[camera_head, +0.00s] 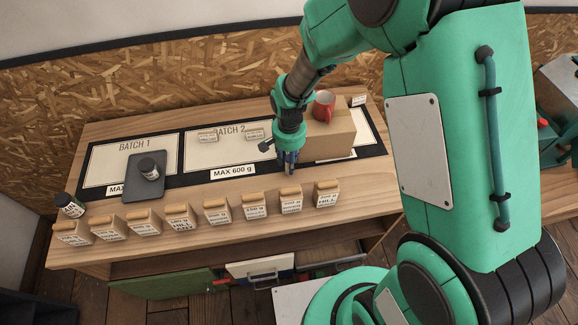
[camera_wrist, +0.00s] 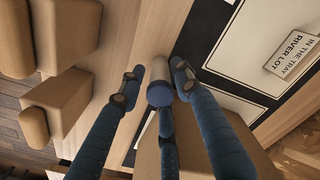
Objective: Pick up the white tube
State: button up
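In the head view my gripper (camera_head: 289,163) points down over the front edge of the batch 2 area, and I cannot make out the tube there.
A cardboard box (camera_head: 331,135) with a red mug (camera_head: 323,104) on it stands just right of my gripper. Several labelled blocks (camera_head: 255,205) line the bench front. A dark tray (camera_head: 144,180) holds a dark jar (camera_head: 149,169). Another jar (camera_head: 70,205) stands at the left.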

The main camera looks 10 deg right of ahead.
jog(key=shift+f, duration=0.15)
dwell(0.4)
jog(key=c, duration=0.8)
jog(key=shift+o, duration=0.2)
jog(key=shift+r+p, duration=0.9)
jog(key=shift+r, duration=4.15)
